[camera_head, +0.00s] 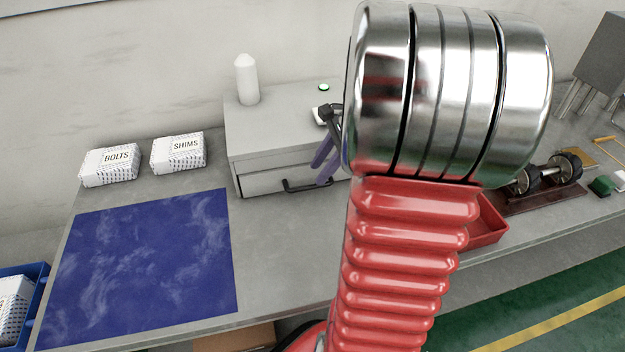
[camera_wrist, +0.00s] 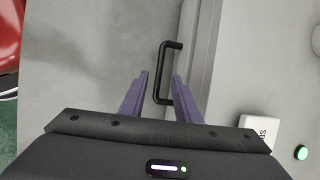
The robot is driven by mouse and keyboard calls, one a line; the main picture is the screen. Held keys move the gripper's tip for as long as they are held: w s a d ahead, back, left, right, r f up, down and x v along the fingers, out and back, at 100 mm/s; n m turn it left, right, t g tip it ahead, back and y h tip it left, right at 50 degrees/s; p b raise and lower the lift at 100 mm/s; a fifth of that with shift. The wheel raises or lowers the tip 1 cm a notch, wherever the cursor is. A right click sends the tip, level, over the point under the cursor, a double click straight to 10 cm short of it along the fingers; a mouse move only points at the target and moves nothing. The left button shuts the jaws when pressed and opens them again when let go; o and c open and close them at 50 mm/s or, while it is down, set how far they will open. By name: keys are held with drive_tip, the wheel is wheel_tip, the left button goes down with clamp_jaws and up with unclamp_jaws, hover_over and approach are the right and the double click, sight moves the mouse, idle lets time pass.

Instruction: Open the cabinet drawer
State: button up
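The grey cabinet (camera_head: 275,128) stands on the bench, and its drawer (camera_head: 262,182) looks shut, with a black bar handle (camera_head: 296,187) on the front. In the wrist view the handle (camera_wrist: 163,75) stands out from the drawer front. My gripper (camera_head: 322,170) has purple fingers and is at the right end of the handle in the head view, partly hidden by my arm. In the wrist view my gripper (camera_wrist: 161,75) is open, its fingers on either side of the handle bar with gaps visible. Contact and exact depth cannot be told.
A white bottle (camera_head: 246,80) and a green button (camera_head: 323,87) are on the cabinet top. White boxes of bolts (camera_head: 110,165) and shims (camera_head: 178,153) and a blue mat (camera_head: 140,265) lie left. A red tray (camera_head: 488,222) and a rotor (camera_head: 548,173) are right. Bench before the drawer is clear.

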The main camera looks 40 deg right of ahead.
sight(308, 186)
drive_tip(key=shift+x, duration=2.75)
drive_tip(key=shift+s, duration=0.1)
clamp_jaws()
